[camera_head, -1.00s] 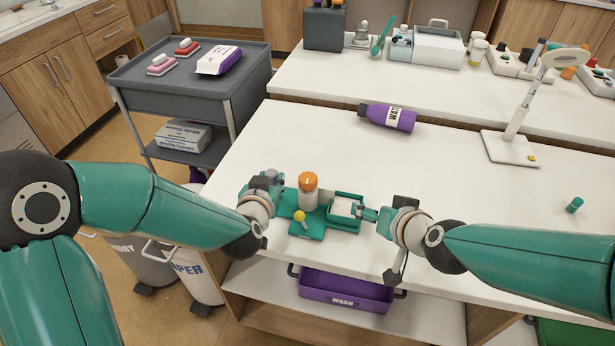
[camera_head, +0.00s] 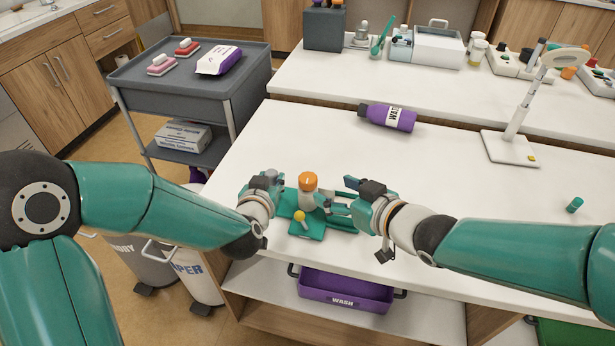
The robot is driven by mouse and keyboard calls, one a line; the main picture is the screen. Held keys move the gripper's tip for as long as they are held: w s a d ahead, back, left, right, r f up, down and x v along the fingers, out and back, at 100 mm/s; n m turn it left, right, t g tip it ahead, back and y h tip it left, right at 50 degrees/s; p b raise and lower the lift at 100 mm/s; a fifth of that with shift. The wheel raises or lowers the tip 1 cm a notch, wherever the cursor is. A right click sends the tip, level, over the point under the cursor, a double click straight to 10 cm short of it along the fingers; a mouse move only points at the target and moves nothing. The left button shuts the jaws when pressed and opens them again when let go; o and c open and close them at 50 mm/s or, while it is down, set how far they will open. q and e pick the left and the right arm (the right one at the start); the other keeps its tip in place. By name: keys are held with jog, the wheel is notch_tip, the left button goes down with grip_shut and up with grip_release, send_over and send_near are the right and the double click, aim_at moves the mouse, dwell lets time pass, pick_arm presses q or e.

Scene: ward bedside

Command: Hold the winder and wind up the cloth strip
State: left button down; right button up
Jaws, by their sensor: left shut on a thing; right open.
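The winder (camera_head: 307,229) is a green stand on the white table, with a yellow knob (camera_head: 299,215) at its front. A pale, orange-topped upright roll (camera_head: 308,190) stands at its back. My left gripper (camera_head: 281,190) is at the winder's left side, shut on it; the exact grip is hard to see. My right gripper (camera_head: 338,193) is open, just right of the upright roll, with its fingers pointing left. It covers most of the green tray at the winder's right, so the cloth strip cannot be made out.
A purple wash bottle (camera_head: 387,117) lies behind on the table. A white lamp (camera_head: 510,148) stands at the right, near a small green cap (camera_head: 574,205). A purple WASH bin (camera_head: 345,291) sits on the shelf below. The table's middle right is clear.

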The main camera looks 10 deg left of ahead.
aim_at(309, 178)
jog(key=x, duration=1)
jog(key=shift+w+a+f, duration=0.1)
jog(key=shift+f, duration=0.05)
jog(key=shift+c, duration=0.3)
jog(key=c, duration=1.1)
jog(key=shift+a+m+t+h, duration=0.1)
jog(key=shift+m+t+h, duration=0.5)
jog(key=shift+m+t, duration=0.15)
jog(key=shift+m+t+h, duration=0.75)
jog(key=shift+m+h, duration=0.45)
jog(key=shift+m, duration=0.05)
jog(key=o, duration=1.2)
jog(key=shift+c, duration=0.2)
